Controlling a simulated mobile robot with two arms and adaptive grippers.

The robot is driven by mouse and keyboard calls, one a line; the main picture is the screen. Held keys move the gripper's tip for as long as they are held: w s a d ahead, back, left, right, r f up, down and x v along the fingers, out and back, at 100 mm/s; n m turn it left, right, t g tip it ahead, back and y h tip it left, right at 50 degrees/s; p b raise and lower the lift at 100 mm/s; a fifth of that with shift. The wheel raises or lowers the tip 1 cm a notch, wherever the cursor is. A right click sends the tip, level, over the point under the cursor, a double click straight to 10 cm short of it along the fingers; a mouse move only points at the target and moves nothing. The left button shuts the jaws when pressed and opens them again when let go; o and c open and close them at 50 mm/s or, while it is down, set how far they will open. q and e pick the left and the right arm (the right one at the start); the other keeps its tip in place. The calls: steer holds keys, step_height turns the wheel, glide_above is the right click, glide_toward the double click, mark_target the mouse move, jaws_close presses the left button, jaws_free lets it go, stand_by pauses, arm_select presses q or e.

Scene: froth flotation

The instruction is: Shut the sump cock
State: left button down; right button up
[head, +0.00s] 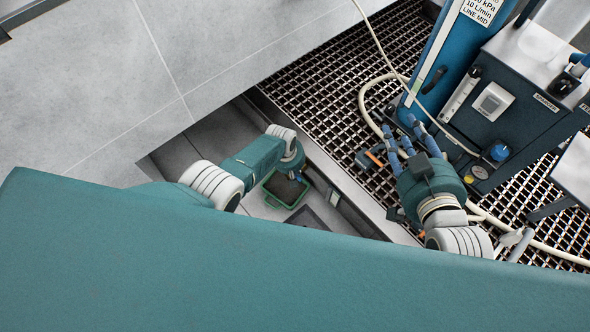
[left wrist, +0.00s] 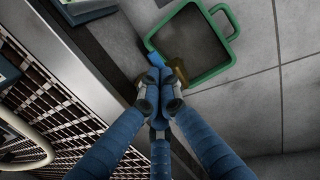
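The sump cock shows in the left wrist view as a small bright-blue handle (left wrist: 149,63) with brass-brown parts (left wrist: 179,73) beside it, at the edge of a green-rimmed tray. In the head view only a bit of blue shows there, under my left wrist. My left gripper (left wrist: 156,80) has its fingertips together right at the blue handle. I cannot tell whether the handle is between them. In the head view my wrist hides these fingers. My right gripper (head: 402,132) is open, its blue fingers spread above the grating, with nothing visible in it.
The green-rimmed tray (head: 271,202) holds dark material and sits in a recess beside the grating (head: 333,87). A blue column (head: 437,57), a control cabinet (head: 512,117) and pale hoses (head: 363,101) stand near my right gripper. Grey tiles (head: 75,75) at left are bare.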

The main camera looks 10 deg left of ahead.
arm_select(q)
steer(key=shift+s+d+f, duration=0.15)
steer(key=shift+s+f, duration=0.1)
steer(key=shift+s, duration=0.05)
steer(key=c, duration=1.8)
jaws_free()
steer(key=shift+o, duration=0.8)
steer(key=shift+w+f, duration=0.1)
steer(key=shift+w, duration=0.05)
steer(key=shift+w, duration=0.1)
steer(key=shift+r, duration=0.25)
steer(key=shift+a+r, duration=0.2)
steer(key=shift+r, duration=0.7)
step_height(320, 180, up, 10)
steer(key=s+a, duration=0.1)
steer(key=s, duration=0.1)
steer(key=shift+f, duration=0.1)
